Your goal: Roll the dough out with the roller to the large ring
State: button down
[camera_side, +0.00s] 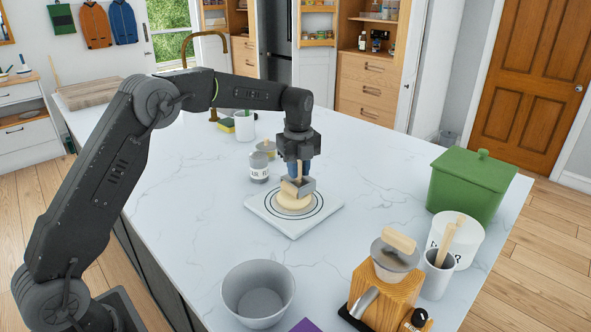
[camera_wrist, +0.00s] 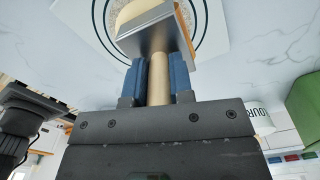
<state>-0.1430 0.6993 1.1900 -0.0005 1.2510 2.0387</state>
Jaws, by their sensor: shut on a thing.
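My gripper (camera_side: 299,170) is shut on the pale upright handle of the roller; the handle (camera_wrist: 158,78) shows between the blue fingers in the wrist view. The roller's grey metal frame (camera_side: 305,185) is over the dough, and it also shows in the wrist view (camera_wrist: 158,32). The round, cream dough (camera_side: 292,203) lies on a greyish patch on the white board (camera_side: 263,212). Dark rings on the board surround the dough, with a gap between its edge and the large ring. The roller partly hides the dough; I cannot tell if they touch.
A grey bowl (camera_side: 258,292), a wooden grinder (camera_side: 383,285), a white flour container (camera_side: 466,240) and a green bin (camera_side: 470,185) stand toward the front and right. Counter left of the board is clear.

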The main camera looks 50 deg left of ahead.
aim_at(286, 197)
jog(key=shift+w, duration=0.1)
jog(key=shift+w, duration=0.6)
jog(key=shift+s, duration=0.1)
jog(key=shift+s+f, duration=0.15)
jog(key=shift+s, duration=1.2)
jog(key=shift+s+a, duration=0.15)
jog(key=shift+s, duration=1.2)
jog(key=shift+w, duration=0.1)
